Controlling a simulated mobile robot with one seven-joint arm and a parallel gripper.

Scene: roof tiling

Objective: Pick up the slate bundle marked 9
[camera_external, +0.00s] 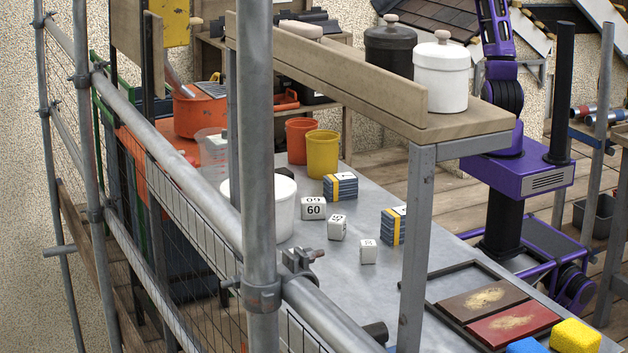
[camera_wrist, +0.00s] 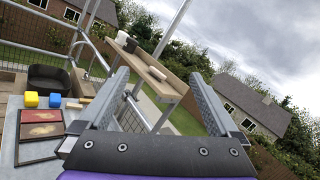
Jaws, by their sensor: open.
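Two slate bundles stand on the grey metal table in the external view, each a blue-grey stack with a yellow band and a white label on top. One bundle (camera_external: 340,187) is near the yellow cup; the other bundle (camera_external: 392,227) is farther right, partly hidden by the shelf post. Their label marks are too small to read surely, so I cannot tell which is marked 9. My gripper (camera_wrist: 160,78) shows in the wrist view with fingers wide apart and nothing between them. In the external view my arm rises out of the top edge, its gripper out of frame. No bundle is recognisable in the wrist view.
White numbered blocks (camera_external: 313,208) stand on the table (camera_external: 320,270) near the bundles. A white tub (camera_external: 270,212) and a yellow cup (camera_external: 322,154) flank them. A raised wooden shelf (camera_external: 470,128) overhangs the table. Scaffold poles (camera_external: 258,150) and mesh line the front. Colour panels (camera_external: 500,325) lie right.

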